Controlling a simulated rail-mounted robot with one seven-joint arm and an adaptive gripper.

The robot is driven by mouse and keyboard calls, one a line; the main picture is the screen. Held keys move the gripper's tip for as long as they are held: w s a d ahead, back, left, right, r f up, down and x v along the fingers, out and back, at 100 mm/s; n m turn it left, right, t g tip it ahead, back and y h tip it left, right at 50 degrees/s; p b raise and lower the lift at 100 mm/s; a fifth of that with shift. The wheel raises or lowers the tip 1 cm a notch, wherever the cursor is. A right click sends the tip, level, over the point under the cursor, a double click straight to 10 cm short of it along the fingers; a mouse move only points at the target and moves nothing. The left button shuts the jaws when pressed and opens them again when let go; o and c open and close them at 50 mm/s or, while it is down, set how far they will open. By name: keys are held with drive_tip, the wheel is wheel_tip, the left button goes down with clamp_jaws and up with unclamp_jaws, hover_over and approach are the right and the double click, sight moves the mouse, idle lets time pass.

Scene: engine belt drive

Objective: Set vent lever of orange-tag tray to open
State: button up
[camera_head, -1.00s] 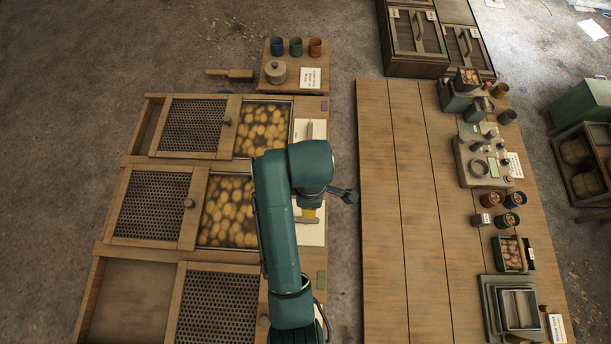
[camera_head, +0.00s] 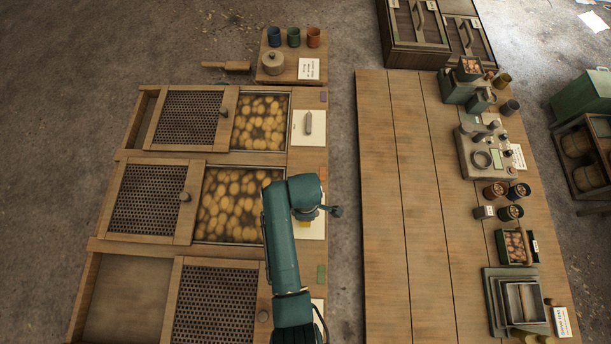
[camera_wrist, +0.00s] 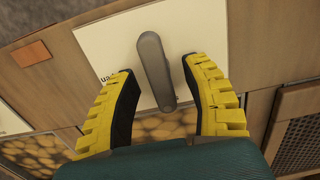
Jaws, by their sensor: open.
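The middle tray (camera_head: 216,247) carries an orange tag (camera_head: 323,173) at its right edge; the tag also shows in the wrist view (camera_wrist: 30,53). Its grey vent lever (camera_wrist: 154,70) lies on a white label plate (camera_wrist: 108,45). In the wrist view the lever runs from upper middle to lower right, slightly tilted. My gripper (camera_wrist: 159,68) is open, with its yellow fingers on either side of the lever. A gap shows between the lever and each finger; I cannot tell the height above the plate. In the head view my arm hides this lever.
The purple-tag tray behind has its own lever (camera_head: 308,122). A green-tag tray (camera_head: 322,273) stands in front. The middle tray's mesh panel (camera_head: 146,200) has a round knob (camera_head: 184,197). A plank table (camera_head: 390,200) with several objects stands to the right, across a floor gap.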

drive_tip(key=shift+f, duration=0.15)
clamp_jaws()
drive_tip(key=shift+m, duration=0.4)
drive_tip(key=m+p, duration=0.2)
drive_tip(key=m, duration=0.1)
drive_tip(key=shift+m, duration=0.4)
drive_tip(key=m+p, duration=0.2)
drive_tip(key=m, duration=0.2)
drive_tip(key=shift+m, duration=0.3)
drive_tip(key=m+p, duration=0.1)
drive_tip(key=m, duration=0.3)
drive_tip(key=shift+f+m, duration=0.1)
drive_tip(key=shift+m, duration=2.4)
